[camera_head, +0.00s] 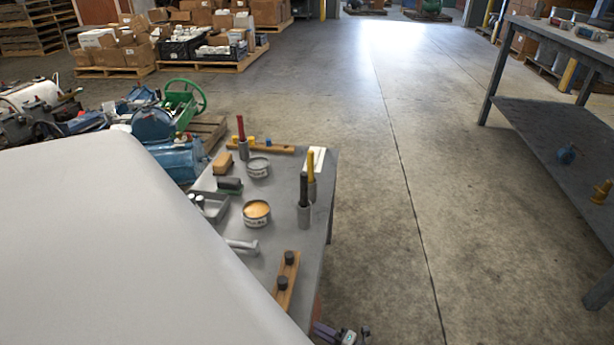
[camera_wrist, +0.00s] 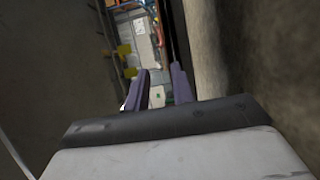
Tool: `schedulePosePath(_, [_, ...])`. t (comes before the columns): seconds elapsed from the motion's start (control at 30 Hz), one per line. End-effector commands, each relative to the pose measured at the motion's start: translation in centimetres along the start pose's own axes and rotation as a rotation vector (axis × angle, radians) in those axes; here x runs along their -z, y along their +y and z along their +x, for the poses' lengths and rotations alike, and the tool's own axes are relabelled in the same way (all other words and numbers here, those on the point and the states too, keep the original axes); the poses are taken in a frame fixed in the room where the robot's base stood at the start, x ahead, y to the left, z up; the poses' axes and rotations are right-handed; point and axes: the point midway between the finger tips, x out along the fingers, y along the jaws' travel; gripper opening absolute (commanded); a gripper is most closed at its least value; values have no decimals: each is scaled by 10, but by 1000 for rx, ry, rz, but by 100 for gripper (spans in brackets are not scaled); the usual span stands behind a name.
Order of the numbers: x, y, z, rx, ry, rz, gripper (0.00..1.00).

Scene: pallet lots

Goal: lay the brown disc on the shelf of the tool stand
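I cannot make out a brown disc in either view. My gripper (camera_head: 342,334) shows at the bottom of the head view, just beyond the right front corner of a grey work table. In the wrist view its two purple fingers (camera_wrist: 158,75) stand apart with nothing visible between them. No stand is clearly marked as the tool stand. A grey metal stand (camera_head: 545,112) at the right has a top and a lower shelf (camera_head: 540,135).
The grey table (camera_head: 285,170) holds tins (camera_head: 256,213), brushes in holders, a grey tray and a wooden bar with dark knobs (camera_head: 287,282). Blue and green machines (camera_head: 180,105) stand behind it. Loaded pallets line the back left. Open concrete floor lies between table and right stand.

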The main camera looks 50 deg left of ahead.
Motion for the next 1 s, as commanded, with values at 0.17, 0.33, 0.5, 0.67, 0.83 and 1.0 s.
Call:
schedulePosePath(0.17, [-2, 2, -32, -1, -4, -3, 24])
schedulePosePath(0.33, [-2, 2, -44, -1, -1, -4, 24])
schedulePosePath(0.5, [-2, 2, -47, -2, 0, -4, 24])
schedulePosePath(0.67, [-2, 2, -46, -2, 0, -4, 30])
schedulePosePath(0.83, [-2, 2, -46, -2, 0, -4, 52])
schedulePosePath(1.0, [-2, 2, -46, -2, 0, -4, 74])
